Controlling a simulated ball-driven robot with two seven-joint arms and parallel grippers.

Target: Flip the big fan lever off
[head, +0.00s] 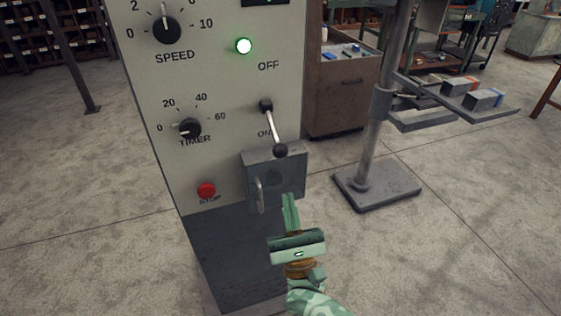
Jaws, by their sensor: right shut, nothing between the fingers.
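The fan lever (272,128) is on the front of the grey control cabinet (215,110). It is a metal rod with a black pivot at the top and a black knob (280,150) at its lower end. The lever points down past the ON label; the OFF label is above the pivot. A green lamp (244,46) above is lit. My right gripper (288,200) is below the knob, in front of the grey box with a small handle. Its fingers are shut and empty, pointing up, apart from the knob. My left gripper is not in view.
The cabinet also has a speed dial (165,30), a timer dial (189,128) and a red stop button (206,190). The grey box (275,174) sticks out under the lever. A metal stand (376,187) is to the right. Concrete floor is open around them.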

